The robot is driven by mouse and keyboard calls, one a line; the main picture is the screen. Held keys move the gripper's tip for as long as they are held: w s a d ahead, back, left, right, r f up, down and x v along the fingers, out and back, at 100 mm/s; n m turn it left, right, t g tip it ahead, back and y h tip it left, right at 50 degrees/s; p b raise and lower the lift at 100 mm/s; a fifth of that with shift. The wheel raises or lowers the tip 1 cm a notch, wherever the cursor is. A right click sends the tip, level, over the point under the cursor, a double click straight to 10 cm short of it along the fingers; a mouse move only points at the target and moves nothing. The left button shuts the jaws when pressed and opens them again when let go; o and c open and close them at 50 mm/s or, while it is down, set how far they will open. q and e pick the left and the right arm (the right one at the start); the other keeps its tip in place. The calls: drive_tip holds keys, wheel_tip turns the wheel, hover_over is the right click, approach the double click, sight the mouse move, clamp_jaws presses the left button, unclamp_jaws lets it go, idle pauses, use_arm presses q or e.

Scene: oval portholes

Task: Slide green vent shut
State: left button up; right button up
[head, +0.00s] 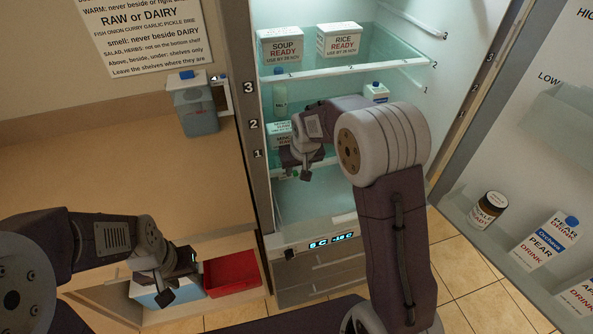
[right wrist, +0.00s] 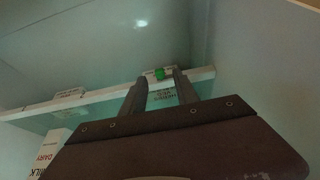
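The green vent tab (right wrist: 160,73) shows in the right wrist view on a pale shelf-edge strip (right wrist: 100,93), with a small label beneath it. My right gripper (right wrist: 162,83) is open, with one finger on each side of the tab; I cannot tell whether either finger touches it. In the head view my right gripper (head: 295,174) is inside the open fridge, low at the left, and a speck of green shows by its fingers. My left gripper (head: 178,288) is low at the left, over a blue-and-white bin; its finger gap is unclear.
The fridge shelves (head: 345,68) hold a soup box (head: 281,47), a rice box (head: 339,40) and other goods. The open door (head: 530,130) at right holds a jar (head: 487,210) and drink cartons (head: 548,240). A red bin (head: 233,275) stands below the counter (head: 110,180).

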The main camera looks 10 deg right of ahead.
drive_tip(key=shift+x, duration=1)
drive_tip(key=shift+r, duration=0.1)
clamp_jaws()
idle(0.6)
